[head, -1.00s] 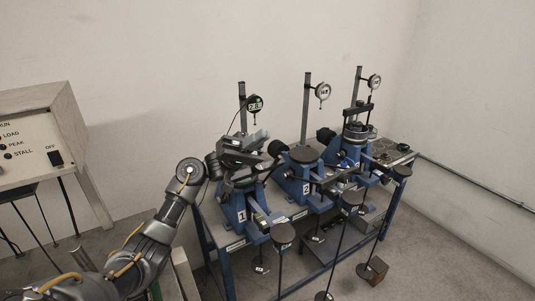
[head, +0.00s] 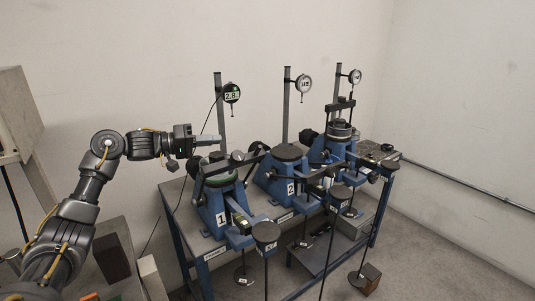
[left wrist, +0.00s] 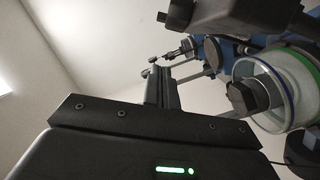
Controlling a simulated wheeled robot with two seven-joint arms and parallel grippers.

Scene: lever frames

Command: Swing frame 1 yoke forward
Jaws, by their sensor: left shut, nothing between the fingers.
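Frame 1 (head: 222,217) is the blue lever frame at the left end of the bench, with a green-rimmed round top (head: 216,180). A dark arm (head: 250,156), which looks like its yoke, lies low at the right of that top; I cannot tell its exact tilt. My left gripper (head: 212,141) is shut and empty, above and to the left of the round top, apart from it. In the left wrist view the shut fingers (left wrist: 161,87) point away, with the green-rimmed ring (left wrist: 285,62) to their right.
A post with a dial gauge (head: 231,93) stands close behind frame 1, near my fingers. Frame 2 (head: 290,188) and frame 3 (head: 338,150) stand to the right. Weights hang on rods in front. A control box (head: 18,115) is at the far left.

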